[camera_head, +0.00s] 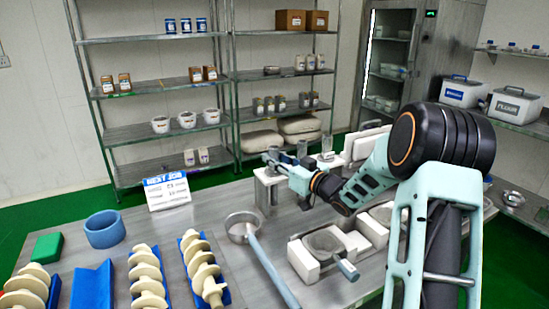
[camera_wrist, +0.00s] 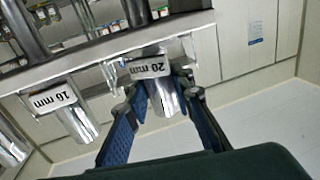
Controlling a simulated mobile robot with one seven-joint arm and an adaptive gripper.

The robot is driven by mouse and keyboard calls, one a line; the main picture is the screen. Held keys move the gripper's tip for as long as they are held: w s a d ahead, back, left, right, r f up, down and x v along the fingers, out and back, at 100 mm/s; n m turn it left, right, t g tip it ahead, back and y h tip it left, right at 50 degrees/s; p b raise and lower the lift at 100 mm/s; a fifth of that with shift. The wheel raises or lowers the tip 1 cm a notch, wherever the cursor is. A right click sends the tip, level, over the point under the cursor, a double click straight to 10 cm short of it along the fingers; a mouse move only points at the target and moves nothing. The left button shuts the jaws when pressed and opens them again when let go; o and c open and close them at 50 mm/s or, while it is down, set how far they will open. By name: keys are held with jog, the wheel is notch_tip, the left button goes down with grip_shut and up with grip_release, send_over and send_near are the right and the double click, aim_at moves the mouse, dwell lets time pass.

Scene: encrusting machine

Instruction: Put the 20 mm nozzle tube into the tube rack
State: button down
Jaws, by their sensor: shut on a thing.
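The tube rack (camera_wrist: 190,27) is a pale plate crossing the top of the wrist view, with 16 mm and 20 mm labels on its edge. The shiny metal 20 mm nozzle tube (camera_wrist: 164,98) shows below the 20 mm label (camera_wrist: 150,67). My gripper (camera_wrist: 160,103) is shut on it, with blue-padded fingers on both sides. A dark cylinder above the plate lines up roughly with this tube; I cannot tell how deeply it is seated. In the head view my gripper (camera_head: 272,160) is at the rack (camera_head: 268,178), where the tube is too small to make out.
Another metal tube (camera_wrist: 80,122) hangs under the 16 mm label, to the left. On the table are a metal pan (camera_head: 240,236), a blue ring (camera_head: 104,229), a white sign (camera_head: 167,190) and cream augers (camera_head: 204,272) in blue holders. Shelves stand behind.

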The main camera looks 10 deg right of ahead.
jog(key=shift+r, duration=0.1)
jog(key=c, duration=1.4)
grip_release()
jog(key=v, duration=0.7)
jog(key=shift+s+d, duration=0.15)
jog(key=shift+s, duration=0.1)
